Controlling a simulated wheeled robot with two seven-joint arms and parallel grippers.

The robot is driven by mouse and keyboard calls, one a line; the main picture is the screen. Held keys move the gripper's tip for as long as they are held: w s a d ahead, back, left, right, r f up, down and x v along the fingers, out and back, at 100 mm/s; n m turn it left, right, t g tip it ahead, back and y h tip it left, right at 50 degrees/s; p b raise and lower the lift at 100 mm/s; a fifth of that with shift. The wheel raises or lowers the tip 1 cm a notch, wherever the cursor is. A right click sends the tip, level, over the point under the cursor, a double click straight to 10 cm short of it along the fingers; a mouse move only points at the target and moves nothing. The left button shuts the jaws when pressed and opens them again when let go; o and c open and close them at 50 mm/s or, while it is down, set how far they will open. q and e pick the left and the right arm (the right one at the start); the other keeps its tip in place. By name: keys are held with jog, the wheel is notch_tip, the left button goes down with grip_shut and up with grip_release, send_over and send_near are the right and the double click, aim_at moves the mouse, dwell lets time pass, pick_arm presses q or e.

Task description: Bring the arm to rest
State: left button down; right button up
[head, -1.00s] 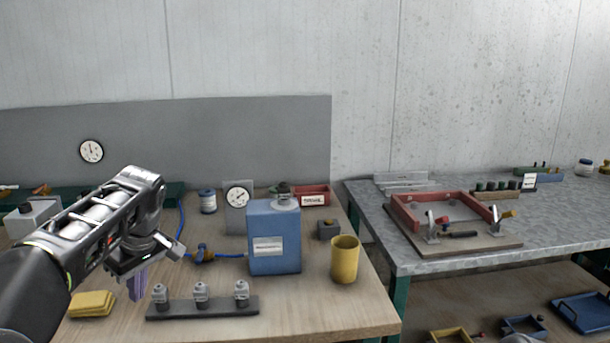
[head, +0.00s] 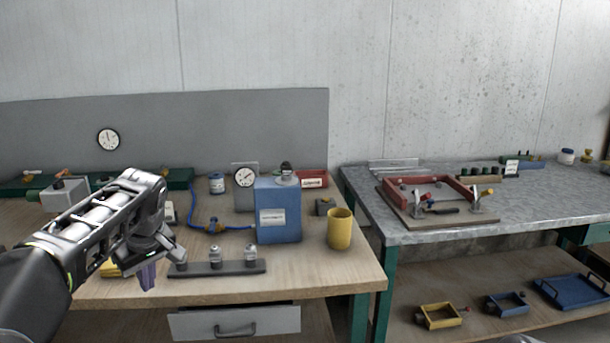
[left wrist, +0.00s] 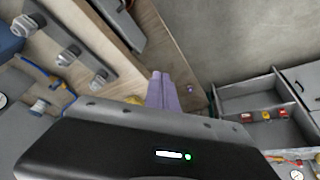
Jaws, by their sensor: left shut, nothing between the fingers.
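My left arm comes in from the left in the head view. Its gripper (head: 148,277) points down with its purple fingers closed together and nothing between them. It shows over the front edge of the wooden bench (head: 330,278), left of the dark bar (head: 240,268) with its metal nozzles. In the left wrist view the purple fingers (left wrist: 162,92) lie side by side, with the bench edge and the floor behind them. My right gripper does not show.
A blue canister (head: 278,222), a yellow cup (head: 340,230) and a blue hose (head: 197,212) stand or lie on the bench. A yellow block (head: 108,269) is partly behind my arm. A metal-topped table (head: 400,235) with a red frame (head: 410,182) is at the right.

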pick_arm(q)
jog(key=w+d+f+m+t+h, duration=0.1)
jog(key=w+d+f+m+h, duration=0.15)
jog(key=d+f, duration=0.35)
jog(key=w+d+f+m+t+h, duration=0.1)
jog(key=w+d+f+m+t, duration=0.1)
jog(key=w+d+f+m, duration=0.3)
jog(key=s+d+f+m+h, duration=0.1)
jog(key=s+d+f, duration=0.35)
jog(key=f, duration=0.45)
jog(key=s+d+f+m+h, duration=0.1)
jog(key=s+d+f, duration=0.35)
jog(key=f, duration=0.35)
jog(key=s+d+f+g, duration=0.1)
jog(key=s+f, duration=0.5)
jog(key=s, duration=0.4)
jog(key=s+d+f+g+h, duration=0.1)
jog(key=s+d+f+g, duration=0.1)
jog(key=s+f, duration=0.4)
jog(key=s+d+f+g, duration=0.2)
jog(key=s+f, duration=0.5)
jog(key=s, duration=0.8)
jog(key=shift+s+n+h, duration=0.3)
jog(key=shift+n+h, duration=0.05)
jog(key=shift+n, duration=0.1)
